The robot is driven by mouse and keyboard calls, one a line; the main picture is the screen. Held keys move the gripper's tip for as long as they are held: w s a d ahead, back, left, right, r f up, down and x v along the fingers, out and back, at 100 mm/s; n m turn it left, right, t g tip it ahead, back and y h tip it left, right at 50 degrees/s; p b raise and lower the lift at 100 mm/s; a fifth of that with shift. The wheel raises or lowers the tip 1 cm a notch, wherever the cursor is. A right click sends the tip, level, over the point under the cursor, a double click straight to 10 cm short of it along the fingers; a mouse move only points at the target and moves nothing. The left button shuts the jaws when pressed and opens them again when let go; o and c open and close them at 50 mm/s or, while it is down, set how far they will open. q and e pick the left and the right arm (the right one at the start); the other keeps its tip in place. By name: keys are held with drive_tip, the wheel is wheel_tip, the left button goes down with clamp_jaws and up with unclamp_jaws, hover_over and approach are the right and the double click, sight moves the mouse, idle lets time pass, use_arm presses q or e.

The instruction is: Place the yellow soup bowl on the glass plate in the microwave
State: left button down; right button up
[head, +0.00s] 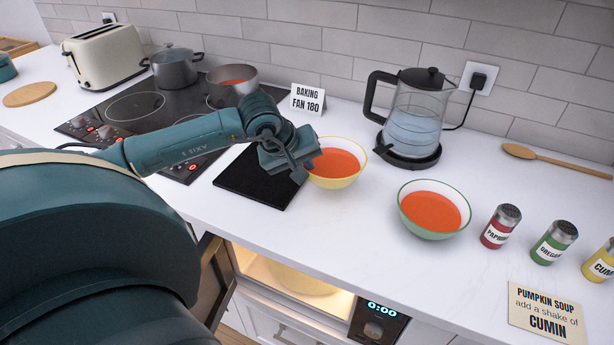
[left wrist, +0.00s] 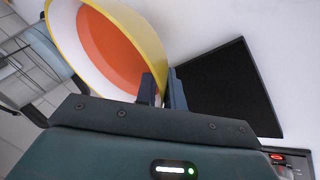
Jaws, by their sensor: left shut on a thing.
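The yellow soup bowl (head: 338,182), filled with orange soup, is on the white counter right of a black mat. My left gripper (head: 302,170) is shut on its near-left rim. In the left wrist view the fingers (left wrist: 160,90) pinch the bowl's yellow wall (left wrist: 146,26). I cannot tell whether the bowl is lifted off the counter. The microwave (head: 370,318) is below the counter, lit inside, its door (head: 212,285) swung open at the left. Part of the glass plate (head: 300,278) shows inside; the counter hides the rest. My right gripper is not in view.
A green-rimmed soup bowl (head: 434,210) stands to the right, with several spice shakers beyond it. A kettle (head: 412,115) stands behind. The black mat (head: 255,178) lies left of the yellow bowl, by the hob (head: 140,105). The counter's front edge overhangs the microwave.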

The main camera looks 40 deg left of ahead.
use_arm(q)
drive_tip(key=shift+f, duration=1.55)
drive_tip(key=shift+f, duration=0.2)
drive_tip(key=c, duration=1.9)
unclamp_jaws()
drive_tip(key=shift+f, duration=0.1)
drive_tip(key=shift+c, duration=0.2)
drive_tip(key=shift+o, duration=0.8)
